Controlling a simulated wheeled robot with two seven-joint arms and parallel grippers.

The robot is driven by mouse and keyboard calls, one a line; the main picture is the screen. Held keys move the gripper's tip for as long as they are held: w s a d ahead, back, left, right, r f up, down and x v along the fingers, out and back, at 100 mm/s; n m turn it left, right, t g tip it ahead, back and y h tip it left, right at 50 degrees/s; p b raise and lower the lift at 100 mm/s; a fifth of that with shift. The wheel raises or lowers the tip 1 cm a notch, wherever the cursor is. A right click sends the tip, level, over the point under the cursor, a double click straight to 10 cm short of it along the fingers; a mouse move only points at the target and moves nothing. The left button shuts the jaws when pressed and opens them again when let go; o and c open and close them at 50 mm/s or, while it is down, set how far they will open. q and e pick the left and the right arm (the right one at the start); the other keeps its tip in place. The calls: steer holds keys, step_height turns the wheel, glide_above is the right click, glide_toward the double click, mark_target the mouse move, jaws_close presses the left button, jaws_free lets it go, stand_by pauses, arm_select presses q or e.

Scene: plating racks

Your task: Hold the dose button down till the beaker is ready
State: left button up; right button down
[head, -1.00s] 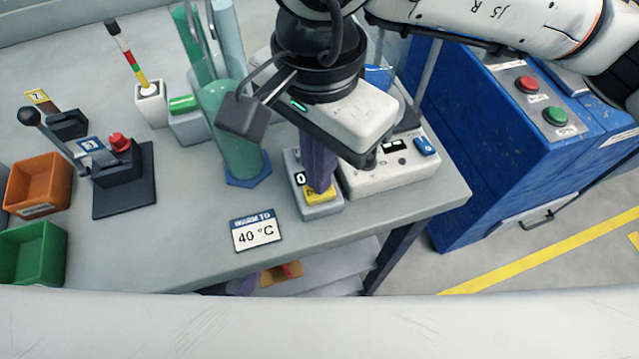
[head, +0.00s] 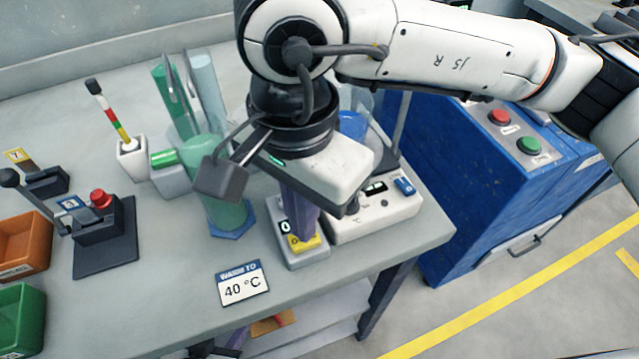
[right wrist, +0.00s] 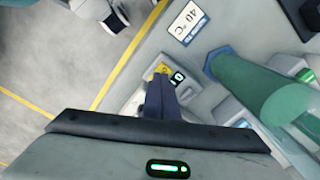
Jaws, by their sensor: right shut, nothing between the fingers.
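The yellow dose button (head: 303,244) is on top of a small grey box (head: 306,260), beside a display reading 0. My right gripper (head: 306,234) points down with its purple fingers shut and empty. Its tips are at the button, touching or just above it; I cannot tell which, nor whether the button is pressed. The right wrist view shows the fingertips (right wrist: 160,78) over the yellow button (right wrist: 161,69). A glass beaker with blue liquid (head: 352,123) stands behind my gripper on a white hot plate (head: 378,217), partly hidden. My left gripper is not in view.
A "WARM TO 40 °C" card (head: 244,283) lies at the table's front. A green cylinder (head: 218,185) stands close left of my gripper. A lever box with a red knob (head: 101,198) and orange (head: 22,245) and green bins are farther left. A blue cabinet (head: 480,190) stands right.

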steer(key=shift+f, duration=0.1)
stand_by(0.5)
steer(key=shift+f+b, duration=0.7)
steer(key=shift+b, duration=0.2)
stand_by(6.5)
